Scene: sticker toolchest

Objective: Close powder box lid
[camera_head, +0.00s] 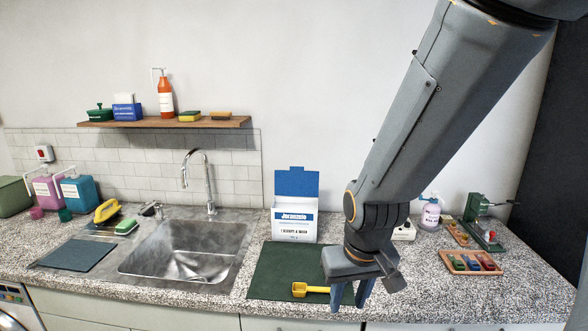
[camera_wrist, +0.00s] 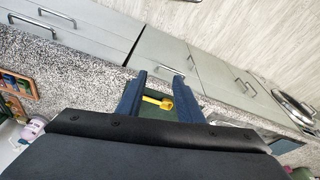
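The powder box (camera_head: 295,226) is white with a blue label and stands upright at the back of the dark green mat (camera_head: 272,275). Its blue lid (camera_head: 297,182) stands up, open, above the box. My gripper (camera_head: 350,299) points down over the right front part of the mat, to the right of and in front of the box. Its two blue fingers are apart with nothing seen between them in the head view. In the wrist view the gripper (camera_wrist: 160,92) also shows spread fingers. The box is not seen in the wrist view.
A yellow scoop (camera_head: 309,289) lies on the mat just left of my gripper. The sink (camera_head: 182,250) is to the left. A wooden tray (camera_head: 471,264), a white bottle (camera_head: 430,215) and a green device (camera_head: 482,222) stand to the right. A shelf (camera_head: 165,122) hangs above the sink.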

